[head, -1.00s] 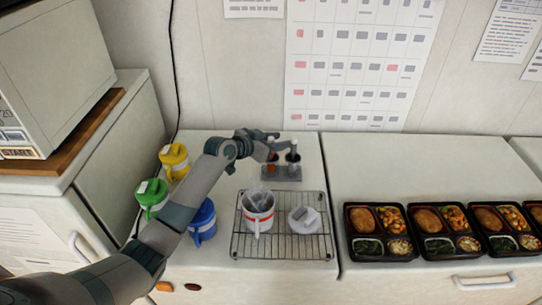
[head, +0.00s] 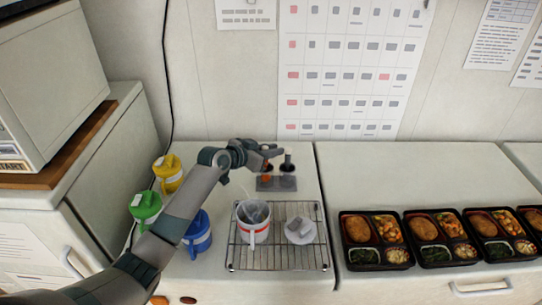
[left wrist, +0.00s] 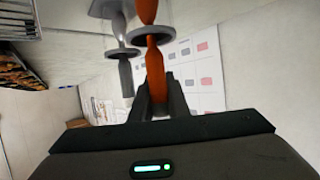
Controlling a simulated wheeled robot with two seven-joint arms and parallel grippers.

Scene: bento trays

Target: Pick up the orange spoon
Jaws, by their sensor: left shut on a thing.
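The orange spoon (head: 267,172) stands upright at the left of a small grey holder (head: 277,185) near the wall; only a short part of it shows in the head view. In the left wrist view the orange spoon (left wrist: 155,62) runs down between my fingers, with a grey disc around it above them. My left gripper (head: 272,151) is shut on its upper end, and the fingers (left wrist: 160,98) show on both sides of it in the wrist view. Whether the spoon is lifted I cannot tell. My right gripper is not in view.
A grey utensil (head: 288,166) stands close beside the spoon. Blue (head: 198,235), green (head: 145,206) and yellow (head: 168,174) mugs stand left. Several bento trays (head: 375,267) stand right.

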